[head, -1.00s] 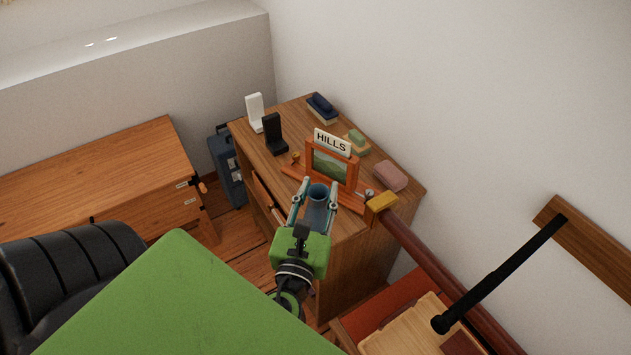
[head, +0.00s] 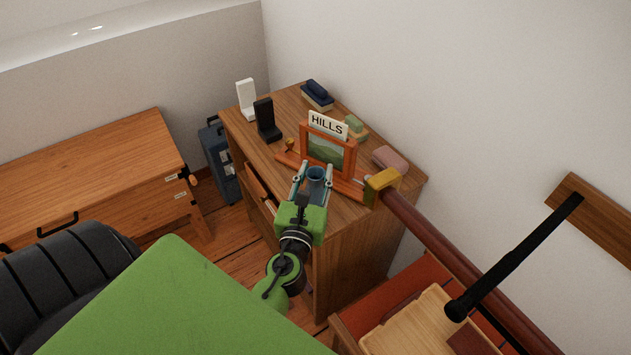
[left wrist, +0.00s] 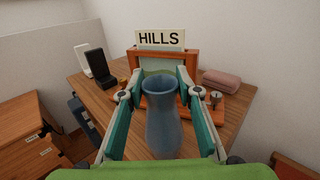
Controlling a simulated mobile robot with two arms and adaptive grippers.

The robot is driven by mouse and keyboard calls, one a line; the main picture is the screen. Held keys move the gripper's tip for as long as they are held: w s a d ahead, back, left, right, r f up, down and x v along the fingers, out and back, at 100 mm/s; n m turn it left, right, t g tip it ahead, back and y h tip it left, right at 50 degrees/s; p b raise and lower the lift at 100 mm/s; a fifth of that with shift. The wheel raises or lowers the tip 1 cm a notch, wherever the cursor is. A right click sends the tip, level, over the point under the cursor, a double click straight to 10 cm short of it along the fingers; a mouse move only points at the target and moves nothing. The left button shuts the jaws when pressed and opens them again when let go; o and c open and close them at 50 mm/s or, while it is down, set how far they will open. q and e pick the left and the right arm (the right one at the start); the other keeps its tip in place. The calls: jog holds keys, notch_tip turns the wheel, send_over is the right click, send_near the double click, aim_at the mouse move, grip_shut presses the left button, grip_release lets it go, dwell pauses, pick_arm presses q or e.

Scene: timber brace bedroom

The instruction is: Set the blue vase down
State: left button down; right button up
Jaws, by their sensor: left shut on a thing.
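The blue vase (head: 316,179) is upright between the fingers of my left gripper (head: 314,172), which is shut on it. In the left wrist view the vase (left wrist: 163,122) stands between the teal finger pads, its open mouth facing up. It is in front of the orange picture frame (head: 343,160) and over the front part of the wooden dresser top (head: 249,140). My gripper hides its lower part in the head view, and I cannot tell whether its base touches the wood. My right gripper is not in view.
A HILLS sign (head: 327,124) tops the frame. A pink folded item (head: 390,159), a black stand (head: 267,121) and a white stand (head: 246,100) are on the dresser. A dark red beam with a yellow end (head: 382,186) passes close at right. A drawer (head: 262,192) sticks out.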

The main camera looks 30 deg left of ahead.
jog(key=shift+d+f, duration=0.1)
pick_arm(q)
jog(key=shift+f, duration=0.1)
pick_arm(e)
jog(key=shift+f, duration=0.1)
pick_arm(q)
jog(key=shift+f, duration=0.2)
jog(key=c, duration=1.5)
grip_release()
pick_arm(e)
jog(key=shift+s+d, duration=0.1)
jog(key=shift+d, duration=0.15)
pick_arm(q)
jog(key=shift+r, duration=0.1)
